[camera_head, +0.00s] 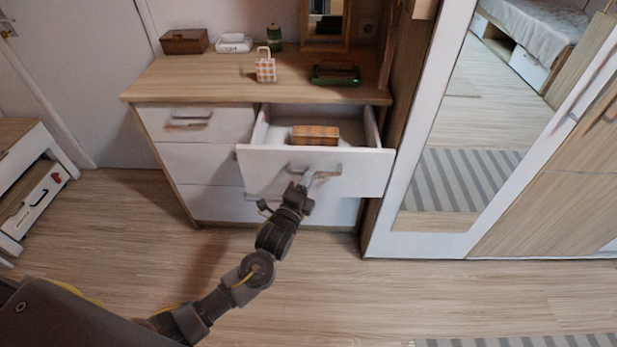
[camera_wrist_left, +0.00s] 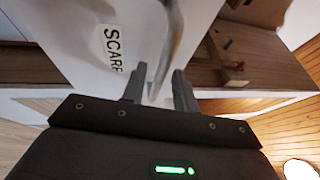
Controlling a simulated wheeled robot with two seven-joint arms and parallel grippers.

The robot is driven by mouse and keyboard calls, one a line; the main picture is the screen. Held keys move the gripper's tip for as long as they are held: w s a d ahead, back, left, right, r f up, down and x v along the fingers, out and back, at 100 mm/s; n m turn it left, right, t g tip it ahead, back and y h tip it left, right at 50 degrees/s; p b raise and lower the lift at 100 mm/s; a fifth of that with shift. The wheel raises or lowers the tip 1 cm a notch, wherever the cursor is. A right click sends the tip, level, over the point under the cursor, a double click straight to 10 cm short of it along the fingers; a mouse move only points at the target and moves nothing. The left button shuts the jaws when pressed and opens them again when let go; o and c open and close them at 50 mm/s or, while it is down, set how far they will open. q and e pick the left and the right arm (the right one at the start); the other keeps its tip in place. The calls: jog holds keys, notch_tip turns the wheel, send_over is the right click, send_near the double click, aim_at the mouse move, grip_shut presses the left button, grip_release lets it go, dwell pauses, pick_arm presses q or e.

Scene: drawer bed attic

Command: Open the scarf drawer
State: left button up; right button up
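The scarf drawer (camera_head: 350,172) is the upper right drawer of the dresser and stands well pulled out in the head view. Its white front carries a label reading "SCARF", partly cut off, in the left wrist view (camera_wrist_left: 113,48). A patterned orange-brown box (camera_head: 315,135) lies inside. The drawer's grey bar handle (camera_head: 316,170) also shows in the left wrist view (camera_wrist_left: 172,40). My left gripper (camera_head: 302,187) is at this handle. In the left wrist view its fingers (camera_wrist_left: 159,88) are apart, with the handle's end between them and a gap visible. My right gripper is not in view.
The other drawers of the dresser (camera_head: 195,124) are closed. Its top holds a brown box, a checked bag (camera_head: 265,68), a green bottle and a dark green case (camera_head: 336,74). A mirrored wardrobe (camera_head: 455,140) stands right. A low open drawer (camera_head: 35,200) is at left. The floor before the dresser is clear.

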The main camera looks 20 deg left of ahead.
pick_arm(q)
jog(key=shift+s, duration=0.15)
